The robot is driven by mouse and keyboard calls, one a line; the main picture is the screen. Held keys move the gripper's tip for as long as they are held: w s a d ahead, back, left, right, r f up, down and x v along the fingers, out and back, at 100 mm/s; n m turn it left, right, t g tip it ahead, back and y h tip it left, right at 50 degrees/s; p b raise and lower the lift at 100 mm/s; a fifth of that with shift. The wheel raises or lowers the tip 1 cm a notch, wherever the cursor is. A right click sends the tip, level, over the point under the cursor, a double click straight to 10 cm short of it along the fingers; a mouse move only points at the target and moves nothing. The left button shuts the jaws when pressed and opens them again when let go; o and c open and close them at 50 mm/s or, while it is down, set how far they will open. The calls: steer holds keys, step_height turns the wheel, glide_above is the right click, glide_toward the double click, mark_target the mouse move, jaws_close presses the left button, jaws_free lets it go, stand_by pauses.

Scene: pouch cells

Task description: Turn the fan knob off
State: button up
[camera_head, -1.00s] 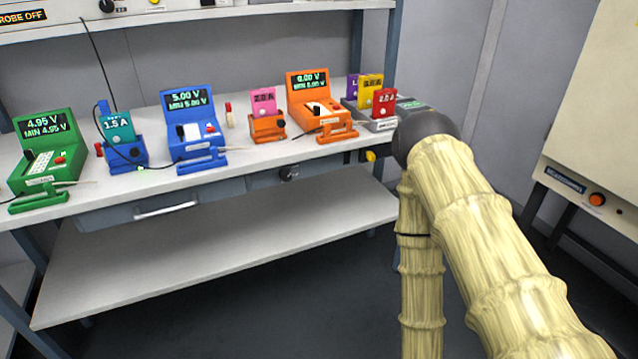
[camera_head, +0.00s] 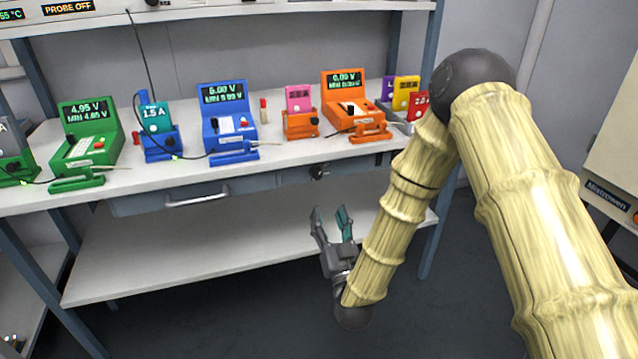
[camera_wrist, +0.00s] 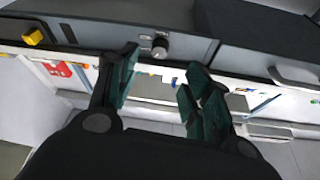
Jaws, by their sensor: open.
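A dark round knob (camera_head: 318,172) sits on the front panel under the bench top, right of the drawer handle. It also shows in the wrist view (camera_wrist: 160,47), with a light pointer or mark on its left side. I cannot read a label that names it as the fan knob. My gripper (camera_head: 330,212) is open and empty, in front of the bench and below the knob, with its fingers pointing up toward the panel. In the wrist view the knob appears beyond the gap between my fingertips (camera_wrist: 161,68), apart from them.
The bench top (camera_head: 270,152) carries several coloured meters and holders. A drawer handle (camera_head: 197,196) is left of the knob. A lower shelf (camera_head: 200,255) lies beneath. In the wrist view a yellow part (camera_wrist: 33,37) sits on the panel's left. A cabinet (camera_head: 610,150) stands at the right.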

mark_target(318, 177)
steer(key=x, duration=0.7)
steer(key=b+x, duration=0.1)
steer(key=x, duration=0.3)
steer(key=shift+s+r, duration=0.1)
steer(key=shift+r, duration=0.15)
steer(key=shift+c, duration=0.2)
steer(key=c, duration=1)
